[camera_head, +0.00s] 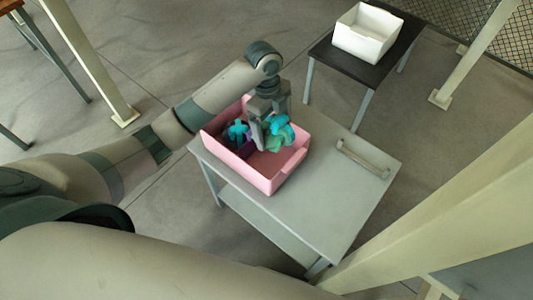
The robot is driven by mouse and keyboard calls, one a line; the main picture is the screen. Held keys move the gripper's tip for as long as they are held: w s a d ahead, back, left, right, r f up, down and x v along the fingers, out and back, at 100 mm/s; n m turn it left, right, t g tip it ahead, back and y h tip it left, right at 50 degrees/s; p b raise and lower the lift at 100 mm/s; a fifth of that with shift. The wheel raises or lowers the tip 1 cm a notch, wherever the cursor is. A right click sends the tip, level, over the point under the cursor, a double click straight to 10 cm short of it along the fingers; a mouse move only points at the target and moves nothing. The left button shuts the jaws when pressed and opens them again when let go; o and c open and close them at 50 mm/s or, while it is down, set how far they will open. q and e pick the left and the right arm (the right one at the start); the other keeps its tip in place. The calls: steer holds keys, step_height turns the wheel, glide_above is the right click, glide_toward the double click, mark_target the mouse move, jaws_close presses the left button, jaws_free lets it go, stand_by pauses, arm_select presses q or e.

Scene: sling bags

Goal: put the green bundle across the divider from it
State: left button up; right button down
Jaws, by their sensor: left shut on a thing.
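A pink bin (263,183) stands on a grey table and holds several soft bundles. The green bundle (280,140), with teal parts on top, is in the right part of the bin. My left gripper (270,121) points down into the bin and is shut on the green bundle; its fingertips are partly hidden. A teal and dark bundle (237,131) lies in the left part, with a purple piece (247,149) beside it. The divider cannot be made out clearly between the gripper and the bundles. My right gripper is not in view.
The grey table (335,210) has clear room right of the bin, and a pale bar (362,160) near its right edge. A white bin (366,32) stands on a dark table (338,63) behind. A pale beam (440,210) crosses the right side.

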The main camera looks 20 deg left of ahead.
arm_select(q)
step_height(320, 180, down, 12)
steer(key=shift+f+p, duration=0.2)
steer(key=shift+p, duration=0.6)
steer(key=shift+f, duration=0.1)
steer(key=shift+f, duration=0.3)
step_height(320, 180, down, 3)
steer(key=shift+r, duration=0.1)
steer(key=shift+f, duration=0.2)
steer(key=shift+f, duration=0.25)
